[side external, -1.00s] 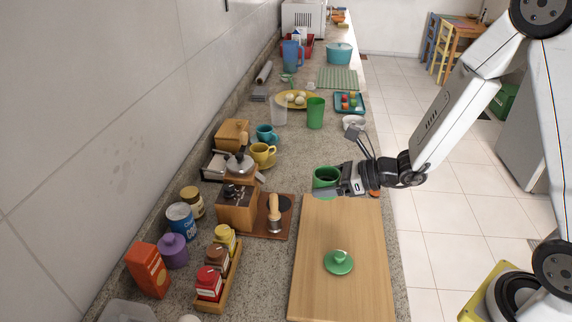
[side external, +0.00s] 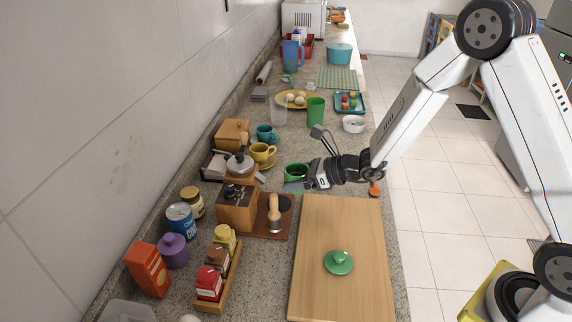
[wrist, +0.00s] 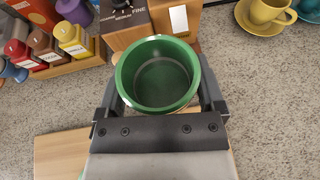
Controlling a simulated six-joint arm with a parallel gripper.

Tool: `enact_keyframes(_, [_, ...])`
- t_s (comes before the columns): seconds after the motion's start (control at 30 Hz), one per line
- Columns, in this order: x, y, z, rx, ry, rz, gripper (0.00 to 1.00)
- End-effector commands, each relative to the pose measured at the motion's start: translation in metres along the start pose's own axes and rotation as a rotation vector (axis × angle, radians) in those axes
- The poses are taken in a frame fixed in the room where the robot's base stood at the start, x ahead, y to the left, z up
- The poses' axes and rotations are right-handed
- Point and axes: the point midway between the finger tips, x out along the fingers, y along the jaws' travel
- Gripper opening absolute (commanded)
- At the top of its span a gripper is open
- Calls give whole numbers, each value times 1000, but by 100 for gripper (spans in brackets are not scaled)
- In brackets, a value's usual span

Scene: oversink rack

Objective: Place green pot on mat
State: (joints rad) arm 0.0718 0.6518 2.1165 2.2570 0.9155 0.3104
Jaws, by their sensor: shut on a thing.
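The green pot (side external: 296,170) is open-topped and empty, and it sits between the fingers of my gripper (side external: 303,184). In the wrist view the pot (wrist: 158,107) is upright, with a finger of my gripper (wrist: 158,95) on either side, shut on it. The pot is over the counter near the coffee grinder; I cannot tell whether its base touches anything. The mat (side external: 338,79) is a green striped one lying flat far back on the counter. A green lid (side external: 339,263) lies on the wooden cutting board (side external: 341,225).
A green cup (side external: 315,112), a clear cup (side external: 279,110), a yellow plate (side external: 288,106) and a teal tray (side external: 349,109) stand between my gripper and the mat. A teal pot (side external: 339,54) is beyond the mat. The coffee grinder (side external: 236,208) and yellow cup (side external: 262,152) are at left.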

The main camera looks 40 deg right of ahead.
Motion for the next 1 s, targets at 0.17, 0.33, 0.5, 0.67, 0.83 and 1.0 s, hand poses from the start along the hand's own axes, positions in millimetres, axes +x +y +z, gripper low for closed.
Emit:
enact_keyframes(0.17, [23, -10, -7, 1, 1, 1, 16])
enact_keyframes(0.33, [41, -18, -19, 1, 1, 1, 16])
enact_keyframes(0.5, [58, -24, -29, 1, 0, 0, 16])
enact_keyframes(0.67, [67, -29, -34, 0, -2, 0, 16])
enact_keyframes(0.83, [69, -30, -35, 0, -1, 0, 16])
enact_keyframes(1.0, [71, -30, -37, 0, -1, 0, 16])
